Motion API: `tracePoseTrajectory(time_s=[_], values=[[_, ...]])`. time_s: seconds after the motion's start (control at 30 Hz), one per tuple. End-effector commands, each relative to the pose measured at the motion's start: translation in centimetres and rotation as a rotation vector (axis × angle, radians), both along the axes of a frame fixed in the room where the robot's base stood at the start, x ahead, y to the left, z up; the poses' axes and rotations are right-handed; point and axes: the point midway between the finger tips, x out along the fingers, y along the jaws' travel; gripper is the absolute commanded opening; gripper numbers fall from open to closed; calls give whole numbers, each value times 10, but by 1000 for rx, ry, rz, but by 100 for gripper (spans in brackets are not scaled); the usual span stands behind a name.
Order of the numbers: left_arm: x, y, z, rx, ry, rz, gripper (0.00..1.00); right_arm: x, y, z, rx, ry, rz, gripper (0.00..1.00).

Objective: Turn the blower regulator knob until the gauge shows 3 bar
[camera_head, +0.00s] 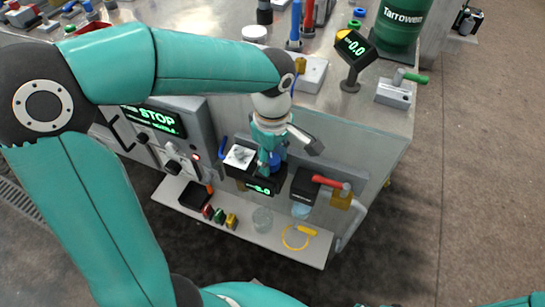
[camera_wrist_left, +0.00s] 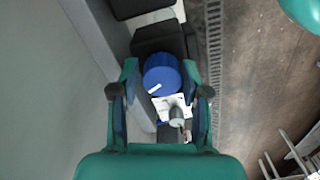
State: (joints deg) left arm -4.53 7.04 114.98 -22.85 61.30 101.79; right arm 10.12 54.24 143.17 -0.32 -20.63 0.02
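The blue regulator knob (camera_wrist_left: 162,75) with a white pointer mark shows in the left wrist view, between the two fingers of my left gripper (camera_wrist_left: 160,68). The fingers are apart, one on each side of the knob; I cannot tell whether they touch it. In the head view my left gripper (camera_head: 268,150) is at the front of the bench, over the blue knob (camera_head: 276,161), which it partly covers. The small black gauge display (camera_head: 262,188) just below the knob has green digits that look like 0.0. My right gripper is not in view.
A red-handled valve (camera_head: 330,182) is right of the knob. Below, a shelf (camera_head: 270,240) holds a dark tray, small coloured blocks, a clear cup and a yellow ring. A control panel reading STOP (camera_head: 155,120) is at left. Another display (camera_head: 355,46) stands on the bench top.

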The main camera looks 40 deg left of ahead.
Motion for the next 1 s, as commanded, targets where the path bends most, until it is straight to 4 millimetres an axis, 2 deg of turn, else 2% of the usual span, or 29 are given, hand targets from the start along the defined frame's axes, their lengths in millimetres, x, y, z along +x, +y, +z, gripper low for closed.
tracePoseTrajectory(time_s=[0.27, 0.43, 0.57, 0.9, 1.0], values=[[-1, 0, 0, 1, 4, -1, 49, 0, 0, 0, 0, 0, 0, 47], [0, 1, 11, 1, 0, 1, 49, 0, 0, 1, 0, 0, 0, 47], [0, 0, 30, 1, -2, -1, 49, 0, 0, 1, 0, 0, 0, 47], [0, 0, 96, 0, -2, -1, 49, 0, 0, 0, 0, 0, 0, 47], [0, 0, 108, 1, 1, 0, 49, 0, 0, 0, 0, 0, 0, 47]])
